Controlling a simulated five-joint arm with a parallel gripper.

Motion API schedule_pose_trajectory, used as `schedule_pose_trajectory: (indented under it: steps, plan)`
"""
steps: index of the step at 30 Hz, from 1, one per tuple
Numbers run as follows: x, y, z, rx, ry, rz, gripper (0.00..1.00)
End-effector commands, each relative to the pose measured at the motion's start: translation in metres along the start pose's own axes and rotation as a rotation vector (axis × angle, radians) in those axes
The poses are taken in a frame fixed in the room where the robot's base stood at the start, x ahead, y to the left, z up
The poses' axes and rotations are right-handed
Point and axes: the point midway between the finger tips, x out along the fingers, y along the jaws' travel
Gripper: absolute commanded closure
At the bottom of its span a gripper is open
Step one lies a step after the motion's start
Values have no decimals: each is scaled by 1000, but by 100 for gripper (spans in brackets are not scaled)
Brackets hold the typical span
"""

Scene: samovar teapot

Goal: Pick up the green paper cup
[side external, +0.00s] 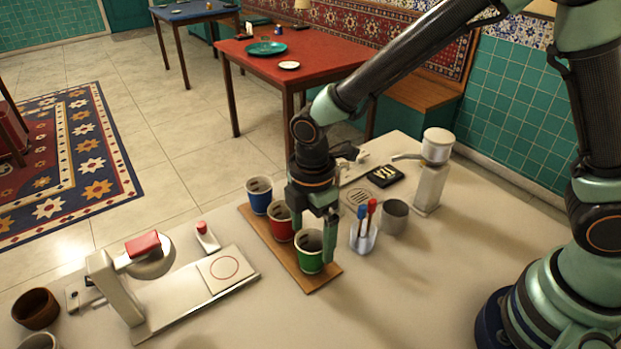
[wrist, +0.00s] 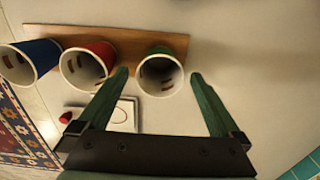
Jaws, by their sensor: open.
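The green paper cup (side external: 309,252) stands upright at the near end of a wooden board (side external: 318,279), beside a red cup (side external: 280,226) and a blue cup (side external: 259,196). In the wrist view the green cup (wrist: 160,75) shows its open rim, with something small and brown inside. My gripper (side external: 316,234) is above and beside the green cup in the side view, and one finger hides part of its right side. In the wrist view my gripper (wrist: 158,77) is open, with the green cup between the two green fingertips, nearer the left one. I cannot tell whether either finger touches it.
A clear holder (side external: 363,238) with a red and a blue item and a grey metal cup (side external: 394,217) stand close to the right of my gripper. Bare counter lies in front of the board.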

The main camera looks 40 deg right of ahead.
Motion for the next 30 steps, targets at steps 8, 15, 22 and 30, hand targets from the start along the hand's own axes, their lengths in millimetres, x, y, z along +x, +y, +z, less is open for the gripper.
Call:
schedule_pose_trajectory:
  steps: [8, 15, 22, 30]
  plan:
    - [25, -1, 0, 1, -2, -4, 0]
    - [54, -1, -1, 1, -1, -2, 0]
    - [57, 0, -1, 2, 1, 1, 0]
    - [57, 0, -1, 2, 0, 1, 55]
